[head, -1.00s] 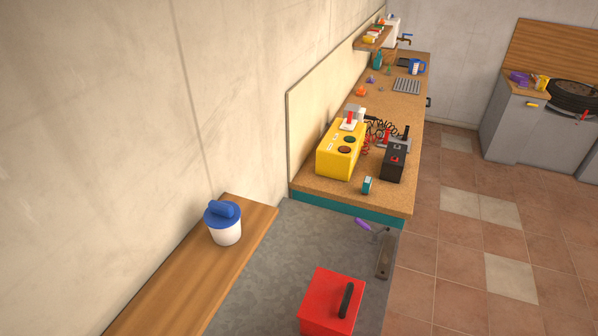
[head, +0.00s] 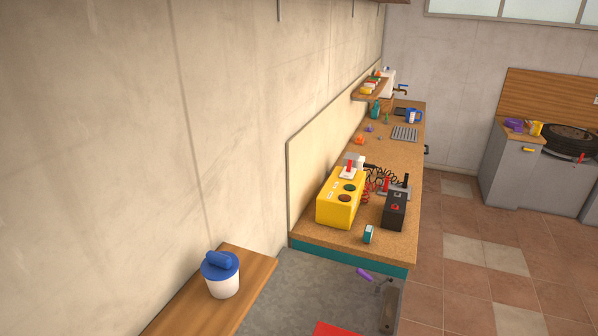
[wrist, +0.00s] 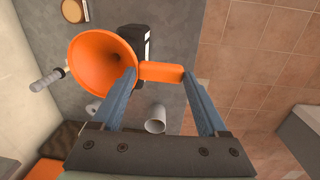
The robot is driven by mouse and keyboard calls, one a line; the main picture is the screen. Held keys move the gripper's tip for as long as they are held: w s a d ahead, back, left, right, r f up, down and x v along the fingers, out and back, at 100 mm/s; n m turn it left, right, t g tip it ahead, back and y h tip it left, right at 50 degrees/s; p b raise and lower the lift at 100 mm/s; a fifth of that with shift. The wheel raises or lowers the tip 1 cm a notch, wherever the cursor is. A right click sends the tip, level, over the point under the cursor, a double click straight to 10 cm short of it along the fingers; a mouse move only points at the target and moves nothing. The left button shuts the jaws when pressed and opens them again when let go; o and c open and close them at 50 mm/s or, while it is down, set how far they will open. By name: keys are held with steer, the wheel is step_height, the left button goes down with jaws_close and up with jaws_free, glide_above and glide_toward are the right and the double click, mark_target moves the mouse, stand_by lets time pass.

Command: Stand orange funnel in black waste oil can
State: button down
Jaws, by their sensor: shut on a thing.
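The orange funnel (wrist: 100,60) is between the two blue fingers of my gripper (wrist: 158,73) in the wrist view. My gripper is shut on it. The head view shows neither the funnel nor my gripper.
A grey surface (wrist: 195,20) lies below, with a grey cylinder (wrist: 156,119) and tiled floor (wrist: 260,70) to the right. In the head view, a white tub with blue lid (head: 222,281) stands on a wooden shelf. The bench holds a yellow box (head: 340,205) and black box (head: 395,210).

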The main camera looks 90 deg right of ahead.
steer(key=shift+f+b, duration=0.6)
steer(key=shift+f, duration=0.45)
jaws_free()
steer(key=shift+r, duration=0.1)
step_height(320, 180, up, 13)
steer(key=b, duration=0.1)
steer(key=shift+s+a+b, duration=0.2)
steer(key=shift+s+b, duration=0.2)
steer(key=shift+s, duration=0.05)
